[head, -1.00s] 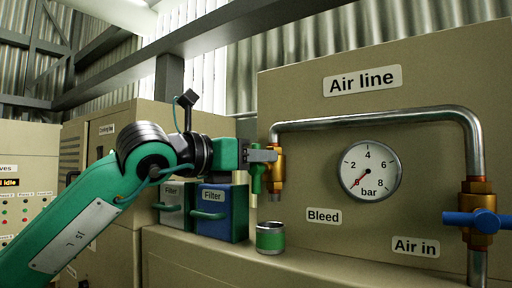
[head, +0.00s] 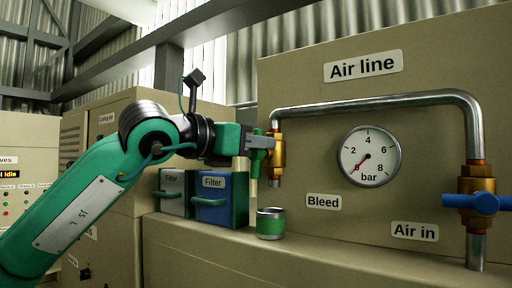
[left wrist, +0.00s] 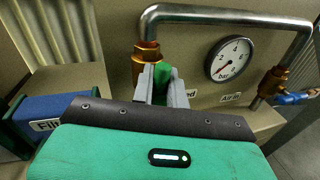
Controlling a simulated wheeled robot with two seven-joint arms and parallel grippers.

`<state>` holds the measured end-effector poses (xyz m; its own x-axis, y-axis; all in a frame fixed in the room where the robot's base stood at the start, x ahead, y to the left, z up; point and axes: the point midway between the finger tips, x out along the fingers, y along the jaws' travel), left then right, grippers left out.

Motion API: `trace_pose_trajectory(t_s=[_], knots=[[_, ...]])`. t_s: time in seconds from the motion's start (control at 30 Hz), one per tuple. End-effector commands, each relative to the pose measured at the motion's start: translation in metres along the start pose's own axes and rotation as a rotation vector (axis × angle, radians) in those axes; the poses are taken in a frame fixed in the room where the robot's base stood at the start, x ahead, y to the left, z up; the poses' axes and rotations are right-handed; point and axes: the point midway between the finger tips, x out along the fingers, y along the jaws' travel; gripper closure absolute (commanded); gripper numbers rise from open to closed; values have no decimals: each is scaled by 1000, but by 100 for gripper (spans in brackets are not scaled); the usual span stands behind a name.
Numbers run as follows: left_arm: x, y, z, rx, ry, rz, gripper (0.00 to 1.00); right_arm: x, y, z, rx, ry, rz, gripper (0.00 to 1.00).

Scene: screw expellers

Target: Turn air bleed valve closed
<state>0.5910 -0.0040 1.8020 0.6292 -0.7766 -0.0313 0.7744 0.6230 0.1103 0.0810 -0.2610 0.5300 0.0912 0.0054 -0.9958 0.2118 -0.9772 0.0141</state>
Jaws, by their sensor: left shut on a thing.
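The brass bleed valve (head: 278,152) sits at the left end of the steel pipe, above the "Bleed" label (head: 323,201). Its green handle (head: 256,168) hangs downward beside the valve body in the head view. My left gripper (head: 264,143) is shut on this handle, just left of the brass body. In the left wrist view the green handle (left wrist: 161,80) shows between the two grey fingers, with the brass valve (left wrist: 144,58) just to their left. The fingers hide part of the handle. My right gripper is not in view.
The pressure gauge (head: 369,156) has its red needle near zero. A blue-handled air-in valve (head: 480,203) is at the right. A green-banded can (head: 270,223) stands on the ledge below the bleed valve. Blue (head: 216,211) and grey (head: 174,196) filter boxes stand left of it.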

Motion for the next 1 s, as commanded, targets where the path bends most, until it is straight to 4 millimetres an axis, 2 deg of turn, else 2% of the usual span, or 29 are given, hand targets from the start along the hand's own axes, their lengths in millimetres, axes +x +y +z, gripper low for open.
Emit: trace_pose_trajectory(t_s=[0.1,0.4,1.0], knots=[[0,-2,-2,84,18,2,100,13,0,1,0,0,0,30],[1,-8,-2,354,90,3,100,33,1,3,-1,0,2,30],[4,-18,-8,906,239,4,100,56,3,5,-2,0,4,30]])
